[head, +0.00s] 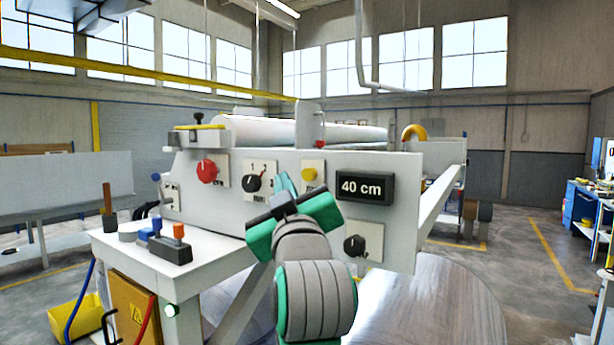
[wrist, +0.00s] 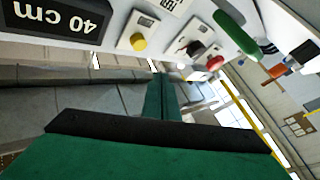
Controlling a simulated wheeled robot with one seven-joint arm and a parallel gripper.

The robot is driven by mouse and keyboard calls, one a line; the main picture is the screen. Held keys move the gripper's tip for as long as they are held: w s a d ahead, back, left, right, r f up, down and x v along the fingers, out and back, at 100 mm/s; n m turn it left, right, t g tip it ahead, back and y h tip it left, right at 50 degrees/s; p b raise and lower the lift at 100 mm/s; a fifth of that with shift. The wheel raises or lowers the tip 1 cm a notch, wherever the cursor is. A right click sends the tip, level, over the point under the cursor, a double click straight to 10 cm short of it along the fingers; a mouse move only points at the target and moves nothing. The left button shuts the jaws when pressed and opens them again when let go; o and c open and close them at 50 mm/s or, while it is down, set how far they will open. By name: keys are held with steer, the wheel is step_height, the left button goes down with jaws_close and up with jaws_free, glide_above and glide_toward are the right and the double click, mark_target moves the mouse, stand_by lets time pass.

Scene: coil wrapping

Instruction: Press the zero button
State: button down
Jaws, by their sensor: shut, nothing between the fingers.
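A yellow round button (head: 309,174) sits on a pale plate on the front of the white machine panel, just left of the black display (head: 364,188) reading "40 cm". I take it as the zero button; its label is too small to read. The button also shows in the wrist view (wrist: 138,41), where the panel appears turned over. My gripper (head: 283,181) is in front of the panel, slightly left of and below the button in the head view. Its green fingers (wrist: 163,98) are shut and empty. In the wrist view they appear apart from the button.
A red knob (head: 207,171) and a black selector (head: 253,183) are left of the button. Another black knob (head: 354,245) is below the display. A white side table (head: 130,248) carries a control box with blue and orange levers. A large shiny coil (head: 440,300) is underneath.

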mark_target(304, 180)
steer(key=shift+w+d, duration=0.7)
steer(key=shift+w, duration=0.25)
steer(key=shift+w+d, duration=0.7)
steer(key=shift+w, duration=0.25)
steer(key=shift+w+d, duration=0.1)
steer(key=shift+w, duration=0.05)
stand_by(0.6)
steer(key=shift+w+d, duration=0.15)
steer(key=shift+w, duration=0.05)
steer(key=shift+w+d, duration=0.35)
steer(key=shift+w, duration=0.15)
stand_by(1.3)
steer(key=shift+s+a, duration=0.1)
steer(key=shift+s, duration=0.05)
steer(key=shift+s+a, duration=0.5)
steer(key=shift+s, duration=0.15)
steer(key=shift+s+a, duration=0.75)
steer(key=shift+s, duration=0.3)
steer(key=shift+s+a, duration=0.75)
steer(key=shift+s, duration=0.25)
